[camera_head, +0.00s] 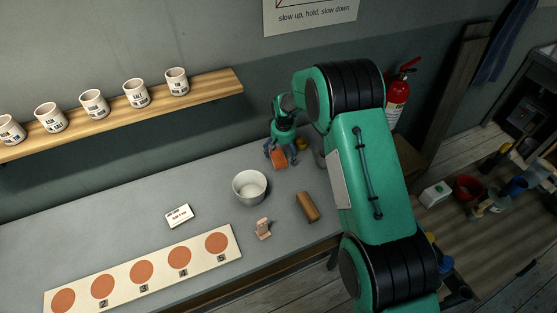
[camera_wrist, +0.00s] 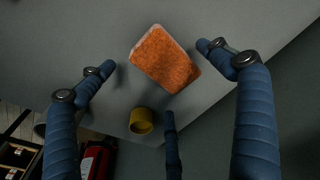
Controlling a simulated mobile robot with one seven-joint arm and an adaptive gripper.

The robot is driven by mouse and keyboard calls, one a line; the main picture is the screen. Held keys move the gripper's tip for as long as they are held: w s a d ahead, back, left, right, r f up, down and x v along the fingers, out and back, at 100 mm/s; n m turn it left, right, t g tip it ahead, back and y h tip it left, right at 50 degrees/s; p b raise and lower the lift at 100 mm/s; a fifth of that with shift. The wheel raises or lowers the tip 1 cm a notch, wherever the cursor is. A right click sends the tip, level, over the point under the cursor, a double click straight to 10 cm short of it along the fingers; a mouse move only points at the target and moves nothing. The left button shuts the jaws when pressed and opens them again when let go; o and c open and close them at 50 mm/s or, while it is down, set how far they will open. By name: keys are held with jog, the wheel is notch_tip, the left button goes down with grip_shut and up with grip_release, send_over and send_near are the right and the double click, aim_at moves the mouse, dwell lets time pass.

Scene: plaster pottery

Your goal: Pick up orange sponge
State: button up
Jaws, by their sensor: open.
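The orange sponge (camera_wrist: 165,60) lies on the grey table in the wrist view, between the blue fingers of my gripper (camera_wrist: 158,85). It is tilted in the picture and has a pale edge. In the head view the sponge (camera_head: 279,159) shows just below my gripper (camera_head: 278,151), at the far right part of the table. My gripper is open and points down over the sponge. No finger clearly touches the sponge; the gap in height cannot be told.
A yellow cylinder (camera_wrist: 142,121) stands close to the sponge. A white bowl (camera_head: 250,188), a brown block (camera_head: 307,207) and a small pinkish item (camera_head: 263,228) are nearer on the table. A wooden shelf (camera_head: 215,88) with several cups hangs on the wall at left.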

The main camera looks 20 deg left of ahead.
aim_at(281, 156)
jog(key=shift+w+a+f, duration=0.1)
jog(key=shift+w+f, duration=0.05)
jog(key=shift+f, duration=0.8)
jog(key=shift+w+a+f, duration=0.1)
jog(key=shift+f, duration=0.8)
jog(key=c, duration=1)
